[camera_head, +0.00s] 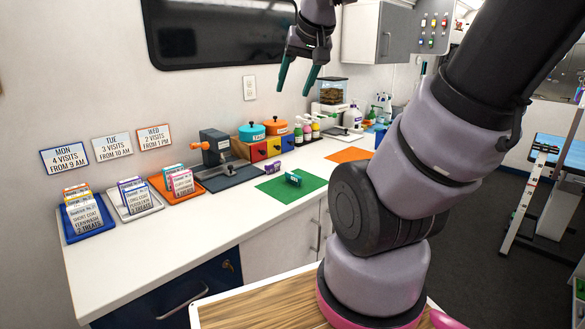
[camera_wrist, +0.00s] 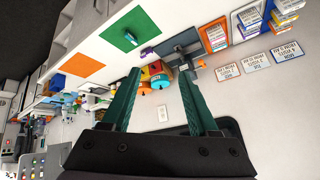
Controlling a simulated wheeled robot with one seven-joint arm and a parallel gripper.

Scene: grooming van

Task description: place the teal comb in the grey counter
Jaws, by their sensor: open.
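A small teal object (camera_head: 293,179), which looks like the teal comb, stands on a green mat (camera_head: 288,194) on the counter. It shows small and dark in the wrist view (camera_wrist: 131,38). The counter top (camera_head: 130,256) looks white to pale grey and runs along the wall. My gripper (camera_head: 297,77) is raised in front of the wall, high above the counter and apart from the teal object. Its teal fingers (camera_wrist: 159,72) are spread, with nothing held between them.
A small purple item (camera_head: 273,167) lies behind the green mat. A grey clamp-like device (camera_head: 214,148), colored drawers (camera_head: 259,152), bottles, card trays (camera_head: 139,206) and an orange mat (camera_head: 348,154) stand along the counter. A wall cabinet (camera_head: 374,34) hangs right of my gripper.

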